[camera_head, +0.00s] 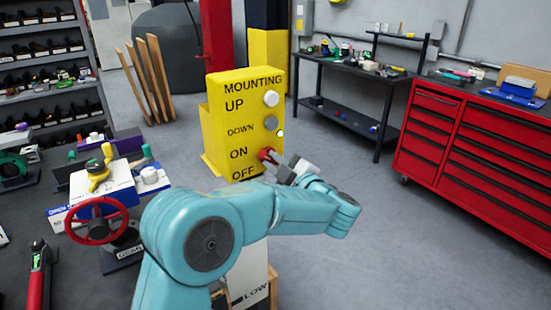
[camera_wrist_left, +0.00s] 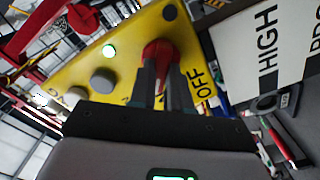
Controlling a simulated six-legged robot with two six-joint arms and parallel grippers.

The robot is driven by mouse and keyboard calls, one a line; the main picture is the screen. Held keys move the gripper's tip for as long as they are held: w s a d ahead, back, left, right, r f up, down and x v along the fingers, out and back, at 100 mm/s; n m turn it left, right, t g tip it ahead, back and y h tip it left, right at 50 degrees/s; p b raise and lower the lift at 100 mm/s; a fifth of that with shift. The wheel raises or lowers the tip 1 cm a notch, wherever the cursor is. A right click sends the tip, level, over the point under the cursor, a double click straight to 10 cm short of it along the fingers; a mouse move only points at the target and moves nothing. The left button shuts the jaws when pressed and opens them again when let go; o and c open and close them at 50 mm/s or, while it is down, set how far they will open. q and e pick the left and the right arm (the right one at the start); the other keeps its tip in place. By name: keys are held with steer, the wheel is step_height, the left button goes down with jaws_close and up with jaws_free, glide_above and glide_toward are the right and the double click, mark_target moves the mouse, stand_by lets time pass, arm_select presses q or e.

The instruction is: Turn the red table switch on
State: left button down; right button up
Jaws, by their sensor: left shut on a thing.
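The yellow control box (camera_head: 218,128) stands in the middle of the head view, with the labels MOUNTING, UP, DOWN, ON and OFF. The red switch (camera_head: 265,154) sits on its face beside the ON and OFF labels. My left gripper (camera_head: 277,169) reaches it from the front right and is shut on the switch. In the left wrist view, the two fingers of the left gripper (camera_wrist_left: 166,75) are around the red switch (camera_wrist_left: 158,49), hiding its lower part. How the switch is turned is hard to tell. My right gripper is not in view.
A white button (camera_head: 271,98), a grey button (camera_head: 270,123) and a small lit lamp (camera_head: 281,133) are above the switch. A table with a red valve wheel (camera_head: 97,221) is at left. A red tool cabinet (camera_head: 465,140) stands right. The floor between is clear.

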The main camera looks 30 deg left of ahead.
arm_select(q)
steer(key=shift+m, duration=0.3)
stand_by(0.4)
steer(key=c, duration=1.1)
jaws_free()
steer(key=b+v, duration=0.3)
steer(key=v, duration=1.3)
steer(key=shift+d, duration=0.1)
